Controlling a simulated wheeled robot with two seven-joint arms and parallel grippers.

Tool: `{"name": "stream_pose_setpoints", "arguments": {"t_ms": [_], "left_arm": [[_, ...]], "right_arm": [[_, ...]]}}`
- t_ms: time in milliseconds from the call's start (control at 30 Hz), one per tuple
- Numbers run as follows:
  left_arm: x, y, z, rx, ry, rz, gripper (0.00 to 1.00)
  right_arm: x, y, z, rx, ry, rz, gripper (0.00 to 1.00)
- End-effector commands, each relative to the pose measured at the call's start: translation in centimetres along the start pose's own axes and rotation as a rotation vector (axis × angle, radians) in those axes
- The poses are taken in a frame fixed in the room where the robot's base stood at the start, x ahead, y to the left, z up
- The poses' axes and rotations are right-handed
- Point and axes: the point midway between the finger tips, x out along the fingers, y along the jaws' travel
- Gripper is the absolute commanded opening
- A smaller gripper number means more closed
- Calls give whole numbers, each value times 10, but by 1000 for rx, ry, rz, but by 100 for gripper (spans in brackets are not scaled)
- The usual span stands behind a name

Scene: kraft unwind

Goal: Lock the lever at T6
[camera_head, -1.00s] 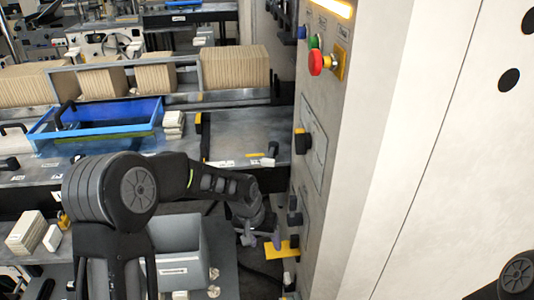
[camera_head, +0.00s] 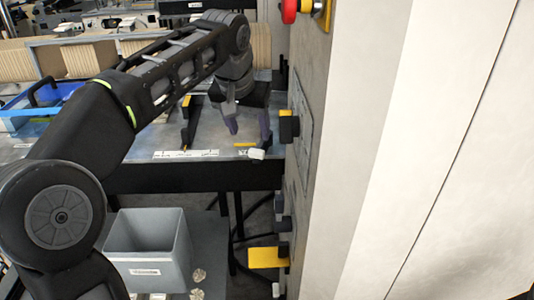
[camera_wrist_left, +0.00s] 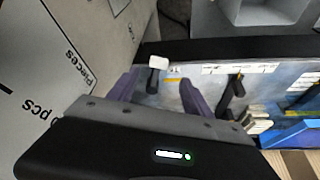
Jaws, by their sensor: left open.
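My left gripper (camera_head: 248,126) is open above the back table, close to the cabinet. A small lever with a white tip and black body (camera_head: 256,154) lies at the table's front edge, just below and in front of the fingers. In the left wrist view the lever's white tip (camera_wrist_left: 158,62) shows between and beyond the spread fingers (camera_wrist_left: 158,88), with no clear contact. A small yellow label sits beside it. I cannot read T6 on any label. My right gripper is not in view.
The tall cabinet (camera_head: 345,150) stands close right of the gripper, with a black and yellow handle (camera_head: 288,126) and a yellow plate (camera_head: 264,257) projecting. A grey bin (camera_head: 150,250) sits below, and a blue tray (camera_head: 50,108) is at left.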

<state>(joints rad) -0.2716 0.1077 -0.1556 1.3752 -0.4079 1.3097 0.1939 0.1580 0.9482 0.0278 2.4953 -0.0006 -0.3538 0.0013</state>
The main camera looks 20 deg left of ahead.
Motion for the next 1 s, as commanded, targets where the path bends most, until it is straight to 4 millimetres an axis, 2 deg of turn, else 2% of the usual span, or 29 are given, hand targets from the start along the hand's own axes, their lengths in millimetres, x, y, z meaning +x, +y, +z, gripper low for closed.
{"name": "stream_pose_setpoints", "arguments": {"t_ms": [33, 367, 533, 1000], "left_arm": [[6, 0, 3, 0, 1, 0, 58], [4, 0, 2, 0, 1, 0, 58], [11, 0, 2, 0, -1, -1, 58], [75, 0, 2, 0, -1, 0, 58]], "right_arm": [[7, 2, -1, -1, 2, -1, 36], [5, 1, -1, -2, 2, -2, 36], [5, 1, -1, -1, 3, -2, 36], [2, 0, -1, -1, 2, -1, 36]]}}
